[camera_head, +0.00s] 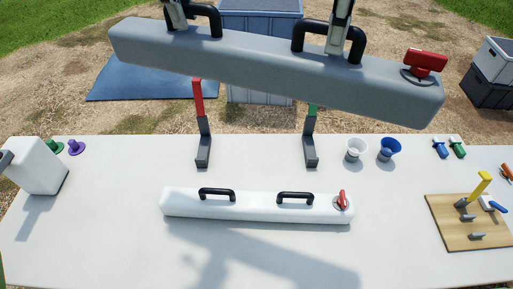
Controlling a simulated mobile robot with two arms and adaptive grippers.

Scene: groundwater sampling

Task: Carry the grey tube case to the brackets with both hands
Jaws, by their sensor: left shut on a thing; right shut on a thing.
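The long grey tube case (265,72) is held up in the air at the top of the view. Its right end with a red valve handle (426,60) sits lower in the picture than its left end. My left gripper (176,20) is shut on its left black handle (208,14). My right gripper (338,42) is shut on its right black handle (311,30). Two dark brackets stand at the table's back edge: one with a red upright (199,140), one with a green upright (312,138). The case hides part of their tops.
A white tube case (255,207) lies on the white table (110,240) in front of the brackets. A white container (36,168) is left; a white cup (355,150) and blue cup (388,149) are right. A wooden board (455,238) with pegs lies far right.

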